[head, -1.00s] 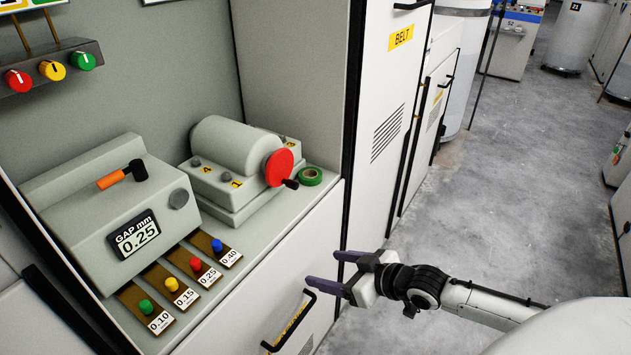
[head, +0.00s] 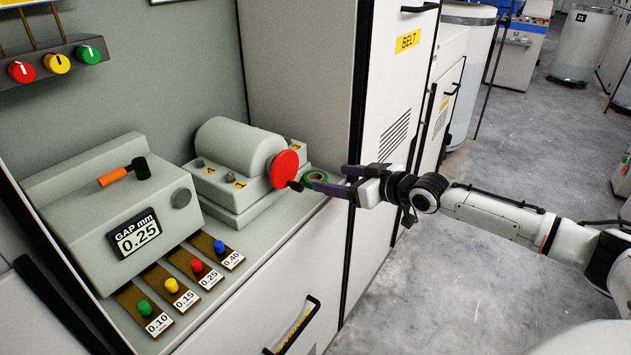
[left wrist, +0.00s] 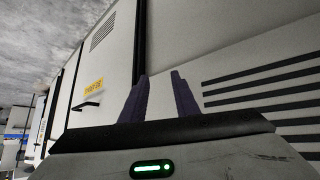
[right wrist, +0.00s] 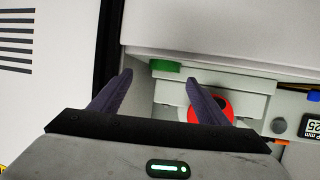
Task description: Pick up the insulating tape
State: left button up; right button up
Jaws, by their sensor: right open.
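The insulating tape is a green roll (head: 316,177) lying on the grey shelf, right of the red handwheel, in the head view. In the right wrist view the green tape (right wrist: 165,66) shows ahead of the fingers, between their lines. My right gripper (head: 327,179) is open and empty, its fingers level with the tape and partly in front of it in the head view. I cannot tell whether they touch it. In the right wrist view, the fingers (right wrist: 160,82) stand apart with nothing between them. My left gripper (left wrist: 158,75) shows only in the left wrist view, fingers apart and empty, facing white cabinets.
The grey machine with the red handwheel (head: 285,168) stands just left of the tape. A gap gauge box (head: 110,200) and several coloured plugs lie further left. The BELT cabinet door (head: 398,85) rises behind my right gripper.

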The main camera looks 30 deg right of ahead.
aim_at(311, 175)
jog(key=shift+a+x, duration=0.2)
jog(key=shift+x, duration=1.15)
jog(key=shift+a+x, duration=0.25)
jog(key=shift+x, duration=1.1)
jog(key=shift+s, duration=0.1)
jog(key=c, duration=1.1)
